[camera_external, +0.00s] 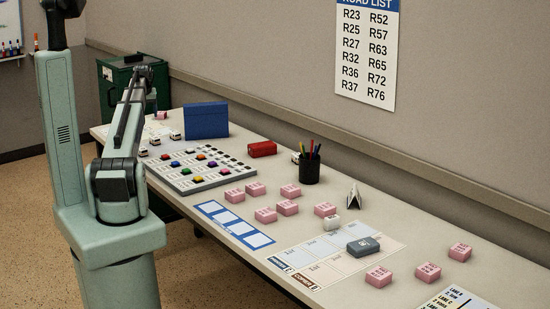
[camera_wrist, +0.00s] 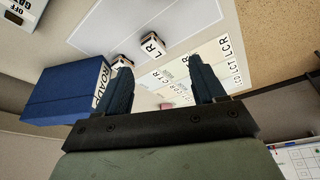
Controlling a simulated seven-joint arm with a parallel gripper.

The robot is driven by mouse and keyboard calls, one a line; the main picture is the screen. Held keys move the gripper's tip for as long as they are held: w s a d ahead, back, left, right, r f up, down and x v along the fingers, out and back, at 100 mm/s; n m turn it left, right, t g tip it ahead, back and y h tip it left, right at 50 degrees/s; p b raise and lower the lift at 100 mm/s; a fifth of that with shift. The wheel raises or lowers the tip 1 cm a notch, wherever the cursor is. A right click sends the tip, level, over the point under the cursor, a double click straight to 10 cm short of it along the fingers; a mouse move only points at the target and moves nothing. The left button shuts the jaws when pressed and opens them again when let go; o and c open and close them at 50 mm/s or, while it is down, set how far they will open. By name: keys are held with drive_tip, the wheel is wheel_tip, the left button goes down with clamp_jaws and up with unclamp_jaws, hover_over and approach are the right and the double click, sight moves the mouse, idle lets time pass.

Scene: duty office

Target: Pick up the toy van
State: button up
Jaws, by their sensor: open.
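Several small white toy vans with dark markings stand near the far end of the table in the external view: one van (camera_external: 175,135), a second van (camera_external: 155,141) and a third van (camera_external: 143,152). The wrist view shows a white van-like toy marked LR (camera_wrist: 152,43) and another white toy (camera_wrist: 122,62) by the tip of the left finger. My gripper (camera_wrist: 163,88) is open, with its two dark fingers apart and nothing held between them. In the external view my gripper is hard to make out at the far end of the arm.
A blue box file (camera_external: 206,121) stands behind the vans; it fills the left of the wrist view (camera_wrist: 65,95). A board with coloured pieces (camera_external: 200,172), a red box (camera_external: 262,149), a pen cup (camera_external: 309,168) and several pink blocks (camera_external: 287,207) occupy the table nearer the camera.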

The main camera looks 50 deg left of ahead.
drive_tip(key=s+a, duration=0.2)
drive_tip(key=n+g+h, duration=0.2)
drive_tip(key=n+h, duration=0.1)
drive_tip(key=n, duration=0.2)
hover_over(142, 148)
drive_tip(key=f, duration=0.9)
drive_tip(key=shift+w+f, duration=0.3)
drive_tip(key=shift+f, duration=0.05)
drive_tip(key=shift+s+f, duration=0.2)
drive_tip(key=shift+f, duration=1.15)
drive_tip(key=shift+s+f, duration=0.15)
drive_tip(key=shift+f, duration=1.2)
drive_tip(key=shift+c, duration=0.3)
drive_tip(key=c, duration=1)
drive_tip(key=shift+r, duration=0.15)
wheel_tip(142, 148, up, 10)
drive_tip(key=shift+f, duration=0.1)
